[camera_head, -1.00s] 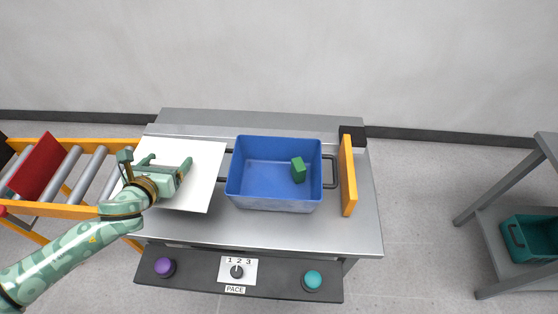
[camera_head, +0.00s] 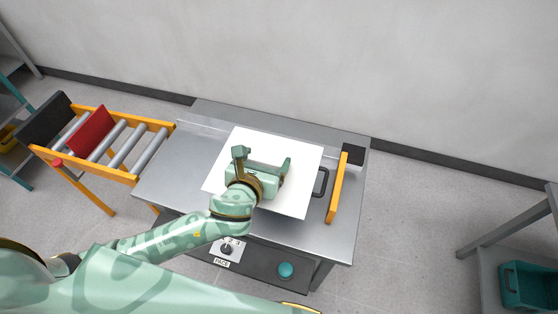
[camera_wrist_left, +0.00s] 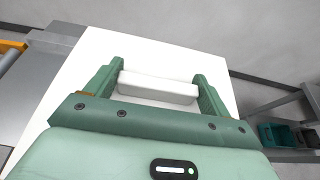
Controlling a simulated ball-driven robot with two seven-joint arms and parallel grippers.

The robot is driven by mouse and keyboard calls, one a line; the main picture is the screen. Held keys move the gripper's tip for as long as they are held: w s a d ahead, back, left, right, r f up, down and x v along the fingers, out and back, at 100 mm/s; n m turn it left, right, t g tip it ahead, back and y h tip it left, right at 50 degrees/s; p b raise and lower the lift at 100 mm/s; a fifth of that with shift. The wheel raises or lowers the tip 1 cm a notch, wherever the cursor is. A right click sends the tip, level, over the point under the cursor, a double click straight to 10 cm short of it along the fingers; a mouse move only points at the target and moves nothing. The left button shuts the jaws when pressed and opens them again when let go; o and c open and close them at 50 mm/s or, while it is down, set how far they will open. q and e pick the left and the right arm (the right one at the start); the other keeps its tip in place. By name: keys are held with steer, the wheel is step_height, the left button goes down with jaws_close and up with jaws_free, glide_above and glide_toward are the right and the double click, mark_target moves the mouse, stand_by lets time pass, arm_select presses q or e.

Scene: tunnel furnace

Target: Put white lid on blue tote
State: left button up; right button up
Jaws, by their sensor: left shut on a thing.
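The white lid (camera_head: 297,204) is a flat square panel over the middle of the grey steel table in the head view. My left gripper (camera_head: 263,167) is above it, shut on the lid's raised white handle. In the left wrist view the left gripper (camera_wrist_left: 158,85) has one finger at each end of the handle bar, and the white lid (camera_wrist_left: 90,65) spreads out beneath. The blue tote is hidden under the lid; only its dark side handle (camera_head: 321,182) shows at the right. I cannot tell whether the lid touches the rim. My right gripper is not in view.
An orange upright plate (camera_head: 337,188) stands close to the lid's right side, with a black block (camera_head: 353,154) behind it. A roller conveyor (camera_head: 120,150) with a red panel is at left. A control panel with a teal button (camera_head: 286,270) runs along the front.

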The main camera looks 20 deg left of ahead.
mark_target(269, 154)
arm_select(q)
steer(key=x, duration=0.3)
steer(key=f+b+x, duration=0.1)
steer(key=x, duration=0.2)
steer(key=shift+s+a+b, duration=0.15)
steer(key=shift+a+b, duration=0.05)
steer(key=shift+b, duration=0.1)
steer(key=w+f+b, duration=0.1)
steer(key=w+f, duration=0.1)
steer(key=f, duration=0.1)
steer(key=shift+w, duration=0.2)
step_height(269, 154, down, 6)
steer(key=w+b, duration=0.1)
steer(key=b, duration=0.2)
steer(key=shift+w, duration=0.25)
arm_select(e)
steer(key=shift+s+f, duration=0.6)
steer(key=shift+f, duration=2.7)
arm_select(q)
steer(key=o, duration=1)
steer(key=r+p+v, duration=0.1)
steer(key=p+v, duration=0.2)
steer(key=v, duration=0.9)
steer(key=shift+r+p, duration=0.25)
steer(key=shift+p, duration=0.05)
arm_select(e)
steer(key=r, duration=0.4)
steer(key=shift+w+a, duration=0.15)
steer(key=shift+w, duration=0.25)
